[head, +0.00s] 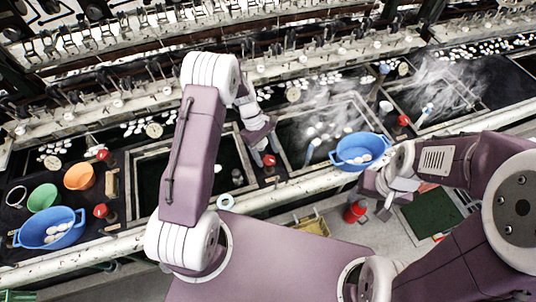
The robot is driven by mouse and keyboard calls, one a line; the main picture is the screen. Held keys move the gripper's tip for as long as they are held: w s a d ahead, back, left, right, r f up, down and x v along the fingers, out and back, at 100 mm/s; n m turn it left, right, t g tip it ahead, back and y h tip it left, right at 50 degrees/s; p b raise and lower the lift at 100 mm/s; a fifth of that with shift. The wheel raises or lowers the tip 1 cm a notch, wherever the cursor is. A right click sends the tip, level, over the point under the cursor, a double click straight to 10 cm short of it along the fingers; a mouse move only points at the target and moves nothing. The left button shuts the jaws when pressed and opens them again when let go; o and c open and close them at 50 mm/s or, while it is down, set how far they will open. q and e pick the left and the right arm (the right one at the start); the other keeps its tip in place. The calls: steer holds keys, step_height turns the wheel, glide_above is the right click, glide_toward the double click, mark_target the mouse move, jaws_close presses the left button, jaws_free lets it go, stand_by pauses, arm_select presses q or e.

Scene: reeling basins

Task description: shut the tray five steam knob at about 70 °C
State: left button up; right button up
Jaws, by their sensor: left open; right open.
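Several red knobs stand along the basin row: one (269,160) at my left gripper, one (403,120) further right, and two at the left, an upper one (102,154) and a lower one (100,210). No tray number is readable. My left gripper (263,148) is open, with its fingertips right at the middle knob. I cannot tell whether they touch it. My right gripper (386,197) is open and empty, low at the right in front of the basins. Round pale discs, one (293,95) behind the middle basins, are too small to read.
Steam rises over the middle-right basin (288,155) and the far right one. A blue bowl (362,136) with white cocoons sits on the front rim. Another blue bowl (27,237), a green bowl (42,197) and an orange bowl (79,176) stand at the left.

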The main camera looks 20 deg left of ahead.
arm_select(q)
steer(key=shift+x, duration=0.85)
steer(key=shift+c, duration=0.3)
jaws_close()
steer(key=m+g+y, duration=0.1)
steer(key=m, duration=0.3)
steer(key=shift+w+m+b, duration=0.15)
steer(key=shift+m+b, duration=0.15)
steer(key=shift+d+m+g+y, duration=0.15)
steer(key=shift+m+g+y, duration=0.45)
steer(key=shift+m, duration=1.2)
steer(key=shift+r+b, duration=0.1)
steer(key=shift+b, duration=0.2)
